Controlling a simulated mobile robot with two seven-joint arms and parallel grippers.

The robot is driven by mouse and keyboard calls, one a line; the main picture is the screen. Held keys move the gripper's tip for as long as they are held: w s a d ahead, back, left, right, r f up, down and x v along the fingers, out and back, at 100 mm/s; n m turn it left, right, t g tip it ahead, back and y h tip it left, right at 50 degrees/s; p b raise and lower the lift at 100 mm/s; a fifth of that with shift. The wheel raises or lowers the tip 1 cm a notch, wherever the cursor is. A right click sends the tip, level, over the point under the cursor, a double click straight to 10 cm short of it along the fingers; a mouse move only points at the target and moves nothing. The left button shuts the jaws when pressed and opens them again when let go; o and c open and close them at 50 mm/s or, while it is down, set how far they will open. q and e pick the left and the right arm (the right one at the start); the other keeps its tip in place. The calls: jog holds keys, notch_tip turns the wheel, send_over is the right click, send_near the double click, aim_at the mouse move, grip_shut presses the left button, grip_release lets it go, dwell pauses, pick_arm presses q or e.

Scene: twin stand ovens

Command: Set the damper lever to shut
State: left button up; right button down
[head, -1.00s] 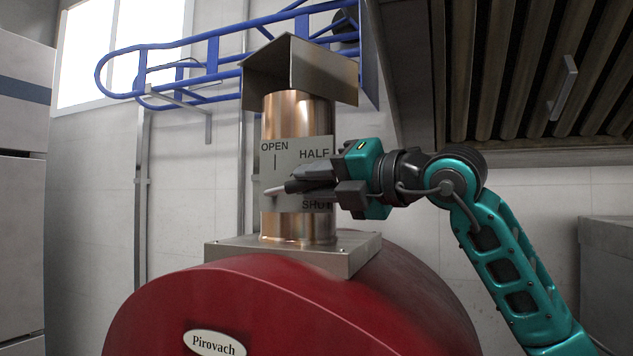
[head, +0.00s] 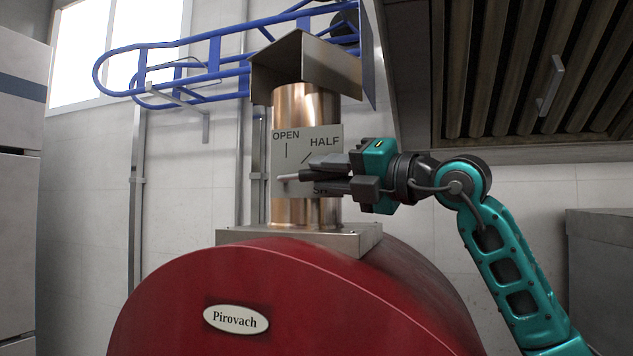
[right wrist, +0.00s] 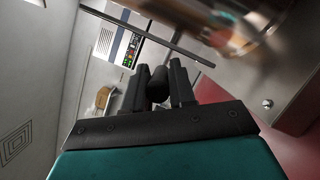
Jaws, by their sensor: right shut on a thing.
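The damper plate (head: 282,160) is fixed on the copper flue pipe (head: 291,105), marked OPEN at upper left, HALF at upper right and SHUT lower down, the last partly covered by my gripper. The damper lever (head: 290,178) shows as a pale metal rod at the plate's left; it points to the right, about level, below the HALF mark. My right gripper (head: 322,177) is shut on the lever's dark handle, which also shows between the fingers in the right wrist view (right wrist: 158,85). Fingers hide most of the handle. My left gripper is not in view.
The red oven (head: 290,290) with a Pirovach badge (head: 236,319) stands below the pipe on its square base (head: 330,240). A metal cowl (head: 300,65) and a blue rack (head: 170,75) are above and behind. A vent hood (head: 540,75) hangs at upper right.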

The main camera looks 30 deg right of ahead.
jog(key=shift+a+f+t+b, duration=0.1)
jog(key=shift+f+t+b, duration=0.2)
jog(key=shift+f+b, duration=0.25)
jog(key=shift+b, duration=0.3)
jog(key=shift+r, duration=0.1)
jog(key=c, duration=1.3)
grip_release()
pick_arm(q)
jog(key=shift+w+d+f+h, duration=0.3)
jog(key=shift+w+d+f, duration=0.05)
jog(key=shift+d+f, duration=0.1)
